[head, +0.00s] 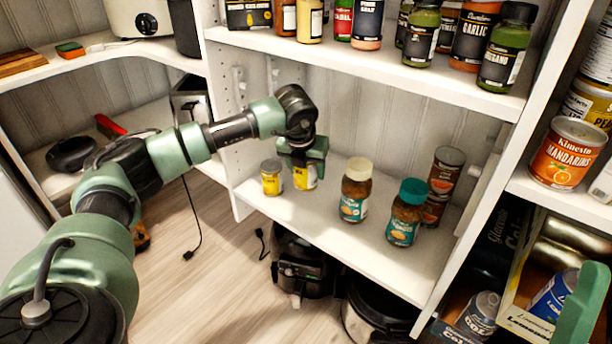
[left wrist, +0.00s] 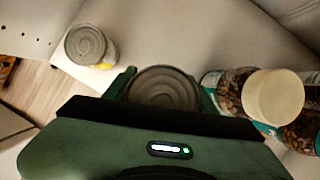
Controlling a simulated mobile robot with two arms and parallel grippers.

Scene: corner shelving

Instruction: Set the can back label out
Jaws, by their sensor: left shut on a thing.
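My left gripper (head: 304,160) is shut on a can with a yellow label (head: 305,180), over the middle shelf (head: 335,238). In the left wrist view the round metal lid of the held can (left wrist: 163,88) shows between the two green fingers. The can looks upright, at or close to the shelf surface; I cannot tell if it touches. Most of its label is hidden by the gripper. A second yellow-labelled can (head: 271,178) stands to its left, apart from it. A green piece at the lower right edge (head: 582,305) may be my right gripper; its jaws cannot be made out.
To the right of the held can stand a cream-lidded jar (head: 355,190), a teal-lidded jar (head: 405,213) and stacked orange-brown cans (head: 442,186). The upper shelf (head: 370,62) with bottles and jars hangs above. The shelf's front strip is clear.

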